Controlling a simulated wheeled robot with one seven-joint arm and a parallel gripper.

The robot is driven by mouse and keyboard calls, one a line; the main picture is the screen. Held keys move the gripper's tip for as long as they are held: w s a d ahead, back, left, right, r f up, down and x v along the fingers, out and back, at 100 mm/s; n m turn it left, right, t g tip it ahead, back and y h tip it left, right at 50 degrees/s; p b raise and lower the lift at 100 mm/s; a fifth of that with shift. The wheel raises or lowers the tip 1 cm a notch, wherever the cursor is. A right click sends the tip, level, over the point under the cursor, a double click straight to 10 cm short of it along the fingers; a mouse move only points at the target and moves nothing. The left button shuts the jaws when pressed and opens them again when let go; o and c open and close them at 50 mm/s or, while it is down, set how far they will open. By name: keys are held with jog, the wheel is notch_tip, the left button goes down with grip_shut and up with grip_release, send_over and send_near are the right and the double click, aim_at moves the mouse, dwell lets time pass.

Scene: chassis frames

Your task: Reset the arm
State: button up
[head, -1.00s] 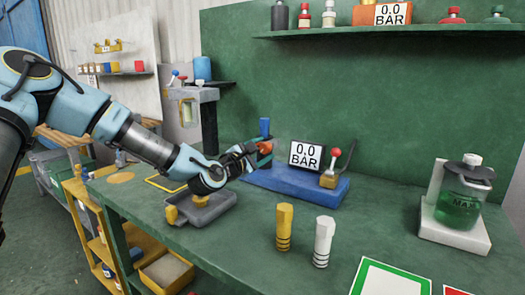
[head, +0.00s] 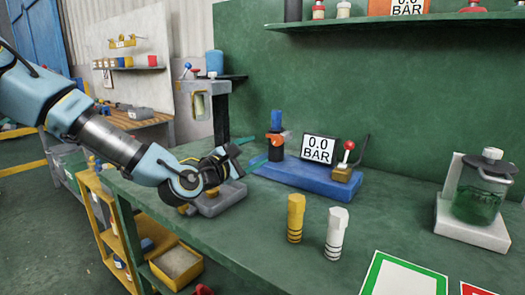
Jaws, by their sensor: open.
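My gripper (head: 233,160) is open and holds nothing that I can see. It hangs above the green workbench (head: 265,222), over the grey tray (head: 222,203), which it partly hides. My blue and grey arm reaches in from the left edge. To the right of my gripper, a blue base (head: 308,178) carries a 0.0 BAR display (head: 319,149), a red-knobbed lever (head: 348,153) and a blue and black upright part with an orange piece (head: 276,138). My gripper is apart from these parts.
A yellow post (head: 295,218) and a white post (head: 337,233) stand near the front. A jar of green liquid (head: 483,200) stands on a white stand at the right. A green-framed white card (head: 403,282) lies at the front. The bench between the tray and posts is clear.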

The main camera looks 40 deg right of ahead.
jog(key=shift+s+a, duration=0.15)
jog(key=shift+a, duration=0.2)
dwell(0.3)
